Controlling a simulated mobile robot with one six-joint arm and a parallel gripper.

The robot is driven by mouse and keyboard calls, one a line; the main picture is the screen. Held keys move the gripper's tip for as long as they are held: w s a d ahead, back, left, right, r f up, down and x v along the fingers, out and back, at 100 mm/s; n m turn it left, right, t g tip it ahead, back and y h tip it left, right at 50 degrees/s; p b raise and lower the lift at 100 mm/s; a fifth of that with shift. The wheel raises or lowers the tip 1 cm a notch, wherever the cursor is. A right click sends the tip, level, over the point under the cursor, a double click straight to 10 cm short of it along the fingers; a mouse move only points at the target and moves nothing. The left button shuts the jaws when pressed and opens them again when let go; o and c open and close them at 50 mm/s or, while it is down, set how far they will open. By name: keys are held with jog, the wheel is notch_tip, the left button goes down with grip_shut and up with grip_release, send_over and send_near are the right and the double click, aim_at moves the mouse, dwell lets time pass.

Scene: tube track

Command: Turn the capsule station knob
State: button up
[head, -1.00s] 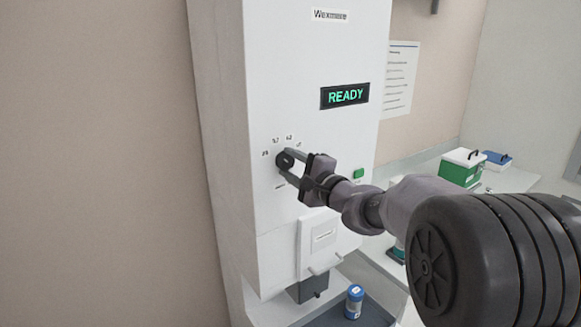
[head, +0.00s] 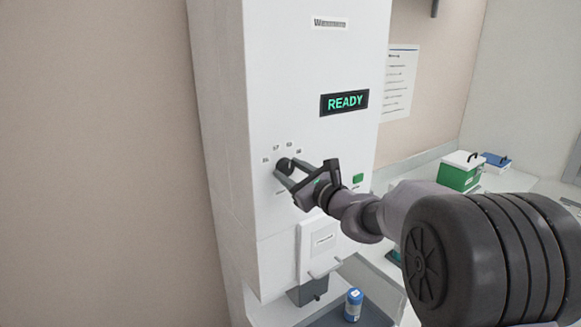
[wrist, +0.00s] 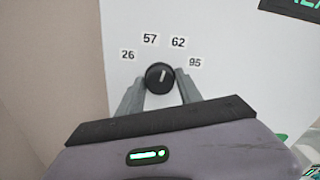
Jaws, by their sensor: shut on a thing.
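The black round capsule station knob (head: 284,165) is on the front of the tall white station (head: 290,90). In the wrist view the knob (wrist: 160,77) sits below an arc of labels 26, 57, 62 and 95. Its white pointer line points up and slightly right, between 57 and 62, nearer 62. My gripper (head: 288,172) is shut on the knob, one finger on each side; the fingers also show in the wrist view (wrist: 161,90). The fingers hide part of the knob in the head view.
A green READY display (head: 344,102) is above the knob. A green button (head: 358,179) is to its right. A flap (head: 318,245) is below, and a blue-capped container (head: 353,304) stands beneath. Green (head: 460,172) and blue (head: 496,161) boxes are on the counter at right.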

jog(key=m+p, duration=0.3)
jog(key=m, duration=0.1)
jog(key=shift+r+m, duration=0.15)
jog(key=shift+m, duration=0.15)
jog(key=m+p, duration=0.3)
jog(key=shift+m, duration=0.4)
jog(key=shift+m+p, duration=0.7)
jog(key=shift+p, duration=0.15)
jog(key=o, duration=1.3)
jog(key=shift+o, duration=0.2)
